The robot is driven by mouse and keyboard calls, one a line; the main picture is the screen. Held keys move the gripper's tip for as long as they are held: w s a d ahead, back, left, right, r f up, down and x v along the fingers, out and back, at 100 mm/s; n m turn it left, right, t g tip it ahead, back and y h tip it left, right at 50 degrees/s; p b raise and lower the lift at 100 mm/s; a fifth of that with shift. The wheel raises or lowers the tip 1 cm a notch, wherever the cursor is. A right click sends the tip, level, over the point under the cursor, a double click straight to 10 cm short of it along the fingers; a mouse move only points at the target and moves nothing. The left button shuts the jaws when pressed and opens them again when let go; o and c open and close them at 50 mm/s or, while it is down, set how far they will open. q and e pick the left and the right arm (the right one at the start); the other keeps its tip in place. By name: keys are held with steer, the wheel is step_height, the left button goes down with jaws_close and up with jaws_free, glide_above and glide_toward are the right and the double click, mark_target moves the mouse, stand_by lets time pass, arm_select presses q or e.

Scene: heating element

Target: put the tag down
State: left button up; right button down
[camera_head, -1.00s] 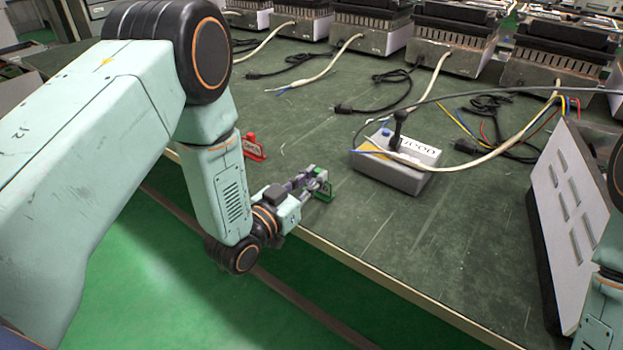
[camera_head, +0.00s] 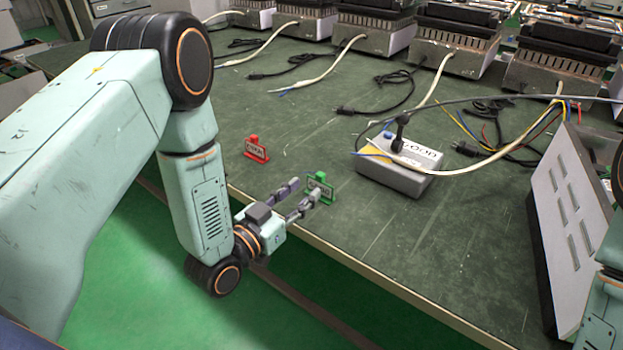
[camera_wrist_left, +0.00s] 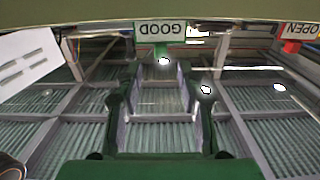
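The green tag (camera_head: 321,188) stands upright on the green workbench (camera_head: 400,240) near its front edge. In the left wrist view the green tag reads GOOD (camera_wrist_left: 162,29), upside down, at the top middle. My left gripper (camera_head: 303,192) is open, its two fingers spread apart and pointing toward the tag from its front left. Nothing is held between them. One fingertip is close to the tag; I cannot tell whether it touches. My right gripper is out of view; only part of my right arm shows at the right edge.
A red tag (camera_head: 256,149) stands behind and left of the green one; it reads OPEN in the wrist view (camera_wrist_left: 300,31). A grey tester box (camera_head: 400,178) with cables stands to the right. Several heater units line the back. A slotted panel (camera_head: 570,220) stands at right.

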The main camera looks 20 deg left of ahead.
arm_select(q)
steer(key=p+v, duration=0.2)
steer(key=v, duration=0.5)
steer(key=s+f+n+g+y, duration=0.25)
steer(key=s+f+g, duration=0.6)
steer(key=f, duration=0.45)
steer(key=s+a+f+n+g+y, duration=0.1)
steer(key=s+g, duration=0.3)
steer(key=s, duration=0.5)
steer(key=s+a+f+n+g+y, duration=0.1)
steer(key=s+f+g+y, duration=0.1)
steer(key=s, duration=0.8)
steer(key=shift+a+f+g+y, duration=0.35)
steer(key=shift+f+g, duration=0.3)
steer(key=shift+g, duration=0.6)
steer(key=shift+r, duration=0.1)
step_height(320, 180, up, 6)
steer(key=p, duration=0.5)
steer(key=shift+p, duration=0.35)
steer(key=shift+d, duration=0.1)
